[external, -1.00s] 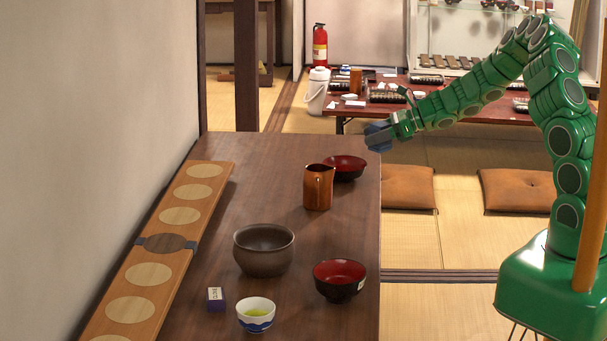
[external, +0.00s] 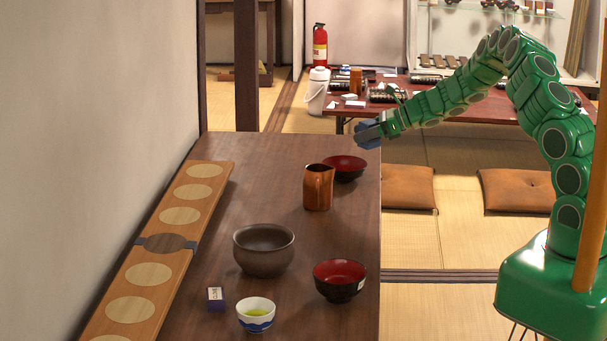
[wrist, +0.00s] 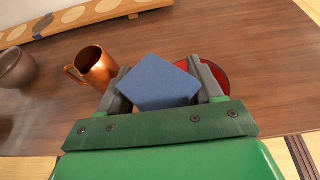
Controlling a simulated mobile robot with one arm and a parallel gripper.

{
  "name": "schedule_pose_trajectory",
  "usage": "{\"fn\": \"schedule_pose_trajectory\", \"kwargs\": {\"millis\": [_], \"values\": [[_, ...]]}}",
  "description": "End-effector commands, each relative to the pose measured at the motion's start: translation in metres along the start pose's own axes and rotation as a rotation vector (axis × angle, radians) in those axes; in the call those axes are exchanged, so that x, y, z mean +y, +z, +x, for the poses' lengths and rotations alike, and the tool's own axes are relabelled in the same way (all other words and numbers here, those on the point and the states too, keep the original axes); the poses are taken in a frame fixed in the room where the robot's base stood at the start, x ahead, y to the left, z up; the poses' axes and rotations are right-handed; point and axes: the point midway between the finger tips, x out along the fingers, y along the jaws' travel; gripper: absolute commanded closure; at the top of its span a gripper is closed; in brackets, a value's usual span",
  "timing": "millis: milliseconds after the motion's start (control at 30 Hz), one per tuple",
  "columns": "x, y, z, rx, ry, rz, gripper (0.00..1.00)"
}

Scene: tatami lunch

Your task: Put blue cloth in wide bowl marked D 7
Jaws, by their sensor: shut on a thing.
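My gripper (external: 372,131) is shut on the blue cloth (wrist: 158,82), a folded block between the two fingers in the wrist view. The cloth also shows in the external view (external: 365,136), held above the far right end of the table. A red-lined dark bowl (external: 345,168) stands just below it there; in the wrist view this bowl (wrist: 216,72) is partly hidden behind the right finger. A second red-lined bowl (external: 338,274) stands at the near right edge, with a small white mark on its side. I cannot read the mark, so which bowl is D 7 is unclear.
A copper jug (external: 318,188) stands beside the far bowl. A grey-brown bowl (external: 263,252), a small tea cup (external: 256,316) and a small labelled block (external: 215,298) stand nearer. A long board (external: 150,272) lies along the wall. The far left tabletop is clear.

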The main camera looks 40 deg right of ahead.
Motion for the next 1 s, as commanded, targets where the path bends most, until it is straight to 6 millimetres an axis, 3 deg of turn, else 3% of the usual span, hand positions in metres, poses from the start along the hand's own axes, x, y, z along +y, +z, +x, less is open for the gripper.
{"fn": "schedule_pose_trajectory", "kwargs": {"millis": [700,1000], "values": [[-0.040,-0.034,0.050,0.001,0.000,-0.002,0.64],[-0.048,-0.042,0.060,-0.001,0.000,-0.001,0.64]]}}
